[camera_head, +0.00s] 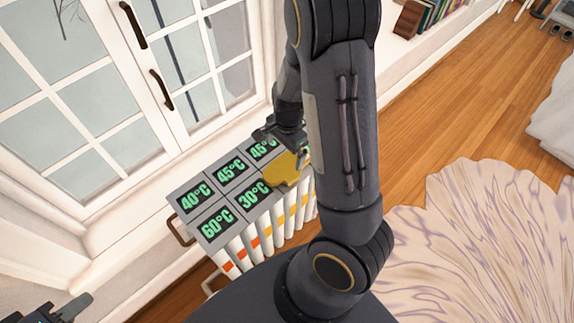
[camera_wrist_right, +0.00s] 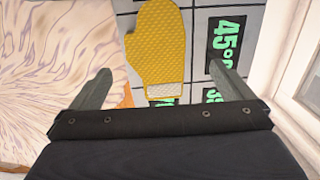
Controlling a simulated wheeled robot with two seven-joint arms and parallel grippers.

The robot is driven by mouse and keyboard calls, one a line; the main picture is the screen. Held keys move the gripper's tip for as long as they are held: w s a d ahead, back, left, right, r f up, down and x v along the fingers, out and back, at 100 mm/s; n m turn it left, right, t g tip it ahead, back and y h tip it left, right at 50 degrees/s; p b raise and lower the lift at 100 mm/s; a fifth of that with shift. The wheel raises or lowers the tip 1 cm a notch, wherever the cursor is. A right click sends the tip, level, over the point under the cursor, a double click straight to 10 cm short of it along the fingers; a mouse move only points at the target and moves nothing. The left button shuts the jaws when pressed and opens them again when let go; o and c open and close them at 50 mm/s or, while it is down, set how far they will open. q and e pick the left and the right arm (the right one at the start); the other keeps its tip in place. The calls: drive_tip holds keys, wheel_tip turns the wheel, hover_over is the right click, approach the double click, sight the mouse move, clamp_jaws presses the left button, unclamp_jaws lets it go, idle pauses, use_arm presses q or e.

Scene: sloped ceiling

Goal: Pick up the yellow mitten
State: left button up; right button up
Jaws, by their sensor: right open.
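The yellow mitten (camera_head: 281,170) lies flat on the grey tiled top of a heater-like stand (camera_head: 222,192), near its right edge. In the right wrist view the mitten (camera_wrist_right: 156,45) is quilted with a pale cuff, which points toward my gripper. My right gripper (camera_wrist_right: 160,80) is open, its two fingers on either side of the cuff in that picture. I cannot tell the height between fingers and mitten. In the head view my right gripper (camera_head: 291,139) is partly hidden by my arm, beside the mitten. My left gripper (camera_head: 62,307) is at the lower left corner, mostly cut off.
The stand's top has several panels with green temperature numbers. A window with dark handles (camera_head: 161,90) rises behind it. A pale patterned rug (camera_head: 480,240) lies on the wooden floor (camera_head: 470,110) at right. Books (camera_head: 432,14) stand on the sill at the top.

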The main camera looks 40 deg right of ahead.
sight(287, 167)
drive_tip(key=shift+m+h, duration=0.3)
drive_tip(key=f, duration=0.5)
drive_tip(key=d+f, duration=0.1)
drive_tip(key=f, duration=0.2)
drive_tip(key=shift+s+f+b, duration=0.15)
drive_tip(key=shift+b, duration=0.15)
drive_tip(key=shift+f, duration=0.5)
drive_tip(key=shift+a, duration=0.1)
drive_tip(key=c, duration=0.8)
drive_tip(key=shift+r, duration=0.15)
